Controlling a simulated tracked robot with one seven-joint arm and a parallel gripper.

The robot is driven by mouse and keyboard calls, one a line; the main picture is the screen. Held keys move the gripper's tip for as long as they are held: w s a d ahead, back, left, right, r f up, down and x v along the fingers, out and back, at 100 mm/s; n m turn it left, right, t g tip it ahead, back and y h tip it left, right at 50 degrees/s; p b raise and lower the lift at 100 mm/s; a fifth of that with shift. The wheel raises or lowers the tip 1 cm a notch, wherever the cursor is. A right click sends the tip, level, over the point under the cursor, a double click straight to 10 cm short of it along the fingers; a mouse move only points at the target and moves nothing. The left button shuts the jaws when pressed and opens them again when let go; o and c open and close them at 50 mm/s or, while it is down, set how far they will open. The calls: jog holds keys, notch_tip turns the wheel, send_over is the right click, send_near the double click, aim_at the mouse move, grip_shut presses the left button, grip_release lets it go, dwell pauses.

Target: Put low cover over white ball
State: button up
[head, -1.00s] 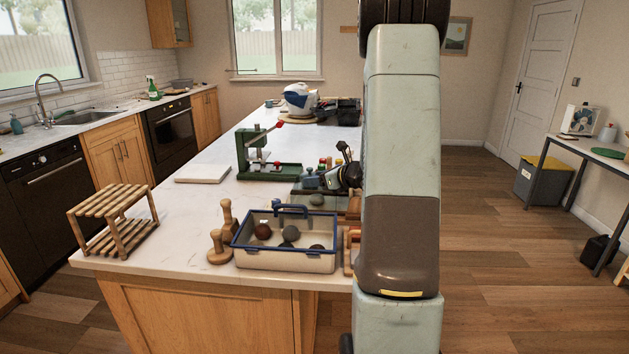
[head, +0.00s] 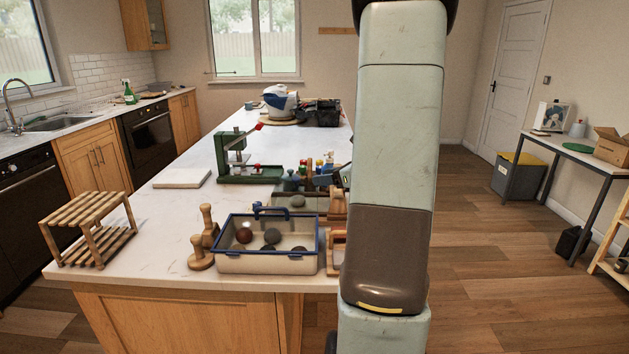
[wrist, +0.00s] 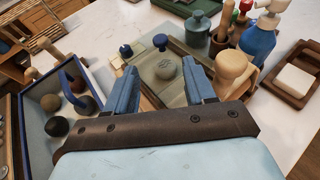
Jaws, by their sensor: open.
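My gripper (wrist: 162,90) is open in the wrist view, with blue fingers spread above a shallow grey-green tray (wrist: 150,93). Nothing is between the fingers. I cannot make out a white ball in either view. My arm hides part of the worktop in the head view.
A blue-rimmed box (head: 268,262) with brown and grey balls stands at the front edge. Wooden stamps (head: 202,260) stand left of it. A taller green lidded jar (wrist: 197,34) and a pale wooden knobbed tool (wrist: 232,72) stand close to my right finger. A green press (head: 231,155) is farther back.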

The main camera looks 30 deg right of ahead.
jog(key=s+a+r+n+g+y, duration=0.1)
jog(key=s+a+r+n+g, duration=0.15)
jog(key=a+n, duration=0.35)
jog(key=s+a+r+n+g, duration=0.2)
jog(key=s+a+n, duration=0.25)
jog(key=a, duration=0.45)
jog(key=s+a+r+n+g+y, duration=0.1)
jog(key=s+a+r+n+g, duration=0.15)
jog(key=a+n, duration=0.4)
jog(key=s+a+r+n+h, duration=0.2)
jog(key=s+n+h, duration=0.1)
jog(key=s+n, duration=0.4)
jog(key=s+a+r+n+h, duration=0.1)
jog(key=s+a+n+h, duration=0.1)
jog(key=s+n+h, duration=0.2)
jog(key=s+n, duration=0.3)
jog(key=shift+s+a+r+n, duration=0.15)
jog(key=shift+r+n, duration=0.2)
jog(key=shift+n, duration=0.05)
